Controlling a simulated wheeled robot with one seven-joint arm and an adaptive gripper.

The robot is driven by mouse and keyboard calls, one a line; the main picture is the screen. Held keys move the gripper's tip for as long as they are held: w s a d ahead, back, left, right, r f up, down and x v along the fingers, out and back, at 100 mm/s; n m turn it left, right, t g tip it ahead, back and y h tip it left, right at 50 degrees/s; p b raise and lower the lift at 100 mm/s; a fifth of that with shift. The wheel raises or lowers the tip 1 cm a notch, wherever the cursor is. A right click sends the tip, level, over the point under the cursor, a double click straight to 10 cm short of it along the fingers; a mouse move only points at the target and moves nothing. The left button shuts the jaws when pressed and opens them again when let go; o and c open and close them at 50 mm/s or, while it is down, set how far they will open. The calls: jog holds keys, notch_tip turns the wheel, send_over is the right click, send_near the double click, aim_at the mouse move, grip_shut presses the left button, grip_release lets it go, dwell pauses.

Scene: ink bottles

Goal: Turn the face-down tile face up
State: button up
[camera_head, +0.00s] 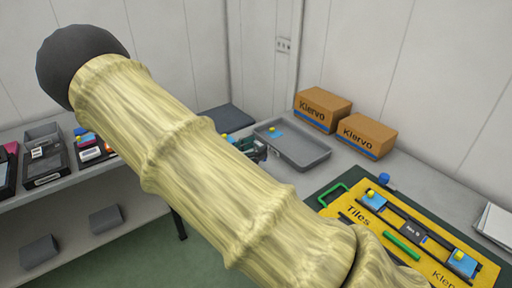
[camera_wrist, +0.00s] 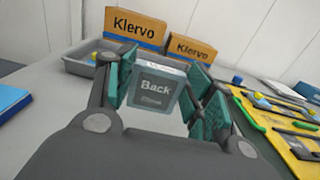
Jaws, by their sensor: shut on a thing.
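My gripper (camera_wrist: 157,82) is shut on a dark grey-teal tile (camera_wrist: 153,92) in the wrist view. The tile stands roughly upright between the teal finger pads, and its face marked "Back" is turned to the wrist camera. Its other face is hidden. In the head view my gripper (camera_head: 252,148) shows only partly behind my arm, near the left end of a grey tray (camera_head: 309,160). A yellow board marked "Tiles" (camera_head: 350,211) lies at the right, with blue tiles with yellow knobs (camera_head: 373,199) at its upper left and lower right (camera_head: 461,262).
Two Klervo cartons (camera_head: 322,109) stand behind the tray. A blue tile with a yellow knob (camera_head: 275,131) lies in the tray. A small blue object (camera_head: 384,179) stands behind the board. White sheets (camera_head: 496,222) lie far right. Dark bins (camera_head: 45,165) stand at the left.

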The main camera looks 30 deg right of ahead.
jog(key=shift+s+f+b, duration=0.1)
jog(key=shift+f+b, duration=1.25)
jog(key=shift+f, duration=0.95)
jog(key=o, duration=1.2)
jog(key=shift+a, duration=0.1)
jog(key=a, duration=0.7)
jog(key=s+a, duration=0.1)
jog(key=a, duration=0.3)
jog(key=shift+a, duration=0.35)
